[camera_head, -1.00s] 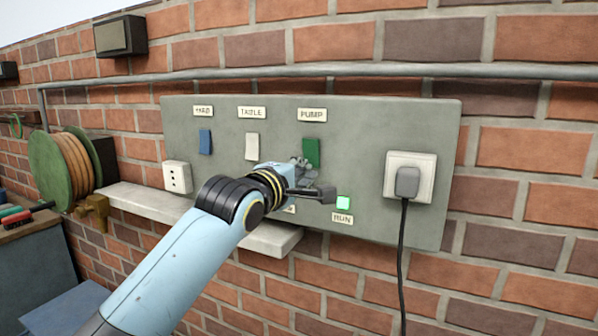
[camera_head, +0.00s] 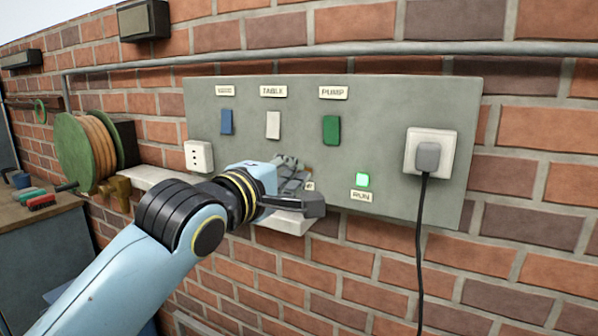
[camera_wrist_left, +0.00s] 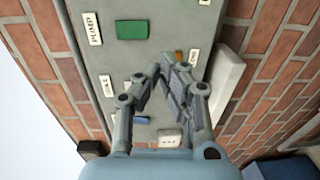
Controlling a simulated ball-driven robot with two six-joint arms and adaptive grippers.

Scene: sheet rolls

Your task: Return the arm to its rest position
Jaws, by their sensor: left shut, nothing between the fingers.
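My left gripper (camera_head: 306,186) is in front of the lower middle of the grey wall panel (camera_head: 385,125), below the switches, with its fingers shut and empty. It also shows in the left wrist view (camera_wrist_left: 164,68), fingertips close together. The panel carries a blue switch (camera_head: 226,122), a white switch (camera_head: 273,125) and a green switch (camera_head: 331,130) under labels. The green switch (camera_wrist_left: 132,29) also shows in the wrist view. A green lamp (camera_head: 362,180) glows above the RUN label. A small orange part (camera_wrist_left: 179,56) shows beside the fingers. My right gripper is out of view.
A pale ledge (camera_head: 150,176) runs below the panel, behind my arm. A plug (camera_head: 428,155) with a hanging black cord is at the right, a socket (camera_head: 199,156) at the left. A hose reel (camera_head: 85,150), brass tap (camera_head: 118,190) and workbench (camera_head: 40,220) stand farther left.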

